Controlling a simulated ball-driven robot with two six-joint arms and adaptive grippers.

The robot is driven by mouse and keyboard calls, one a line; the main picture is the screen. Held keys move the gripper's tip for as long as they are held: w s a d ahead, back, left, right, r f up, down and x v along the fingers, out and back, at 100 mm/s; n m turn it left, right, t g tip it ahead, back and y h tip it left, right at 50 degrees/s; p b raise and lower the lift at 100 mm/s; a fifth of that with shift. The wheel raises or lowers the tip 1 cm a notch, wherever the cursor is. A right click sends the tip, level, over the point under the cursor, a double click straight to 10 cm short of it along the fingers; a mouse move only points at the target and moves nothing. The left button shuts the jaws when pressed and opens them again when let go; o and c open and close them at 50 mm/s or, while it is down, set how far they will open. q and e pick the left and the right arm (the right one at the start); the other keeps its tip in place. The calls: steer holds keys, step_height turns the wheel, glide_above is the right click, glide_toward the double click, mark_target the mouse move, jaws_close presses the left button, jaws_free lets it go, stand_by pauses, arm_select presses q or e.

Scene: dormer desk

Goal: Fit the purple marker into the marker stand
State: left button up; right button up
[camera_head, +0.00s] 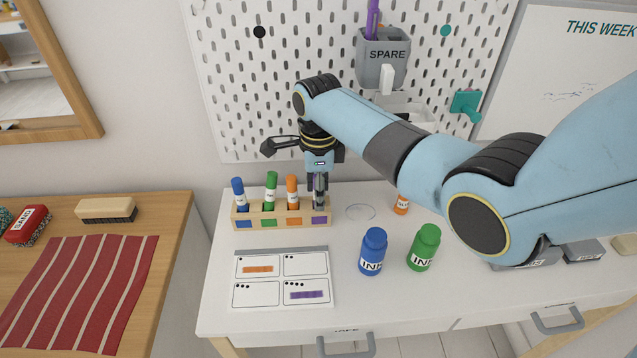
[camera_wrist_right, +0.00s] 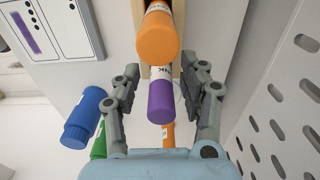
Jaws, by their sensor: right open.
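The wooden marker stand (camera_head: 262,222) is on the white desk with blue (camera_head: 239,194), green (camera_head: 271,188) and orange (camera_head: 292,190) markers upright in it. Its right-end place has a purple label (camera_head: 319,220). My right gripper (camera_head: 320,192) points down over that place and hides most of what is there. In the right wrist view, a purple-capped marker (camera_wrist_right: 161,102) stands between the open fingers (camera_wrist_right: 162,92), beside the orange marker (camera_wrist_right: 158,38) and in line with it. I see gaps on both sides. Its lower end is hidden. My left gripper is not in view.
Another purple marker (camera_head: 373,18) stands in the grey SPARE cup (camera_head: 382,60) on the pegboard. Blue (camera_head: 373,251) and green (camera_head: 424,248) ink bottles and a small orange bottle (camera_head: 402,203) stand right of the stand. A card (camera_head: 281,279) lies in front.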

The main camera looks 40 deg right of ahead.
step_height(320, 180, up, 12)
steer(key=shift+r+p, duration=0.1)
steer(key=shift+p, duration=0.25)
stand_by(0.5)
